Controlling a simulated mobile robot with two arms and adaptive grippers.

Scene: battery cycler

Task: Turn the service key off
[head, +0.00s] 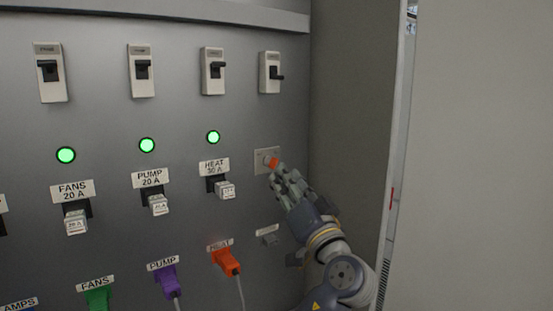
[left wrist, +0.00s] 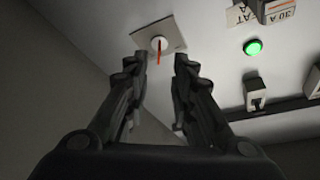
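The service key is an orange-red tab on a round light hub set in a square plate (head: 260,165), at the right of the grey panel. In the head view the key (head: 273,162) shows just beyond my left gripper (head: 280,174). In the left wrist view the key (left wrist: 158,50) is a thin red bar across the hub, on its plate (left wrist: 172,33). It appears between the two fingertips of my left gripper (left wrist: 157,64), which are apart with nothing held. I cannot tell whether the fingers touch the key. My right gripper is not in view.
Lit green lamps (head: 213,137), labelled fuses (head: 225,189) and black-handled breakers (head: 271,75) fill the panel. An orange HEAT plug (head: 226,262) and a purple PUMP plug (head: 167,280) stick out below. A side wall (head: 350,130) stands close at the right.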

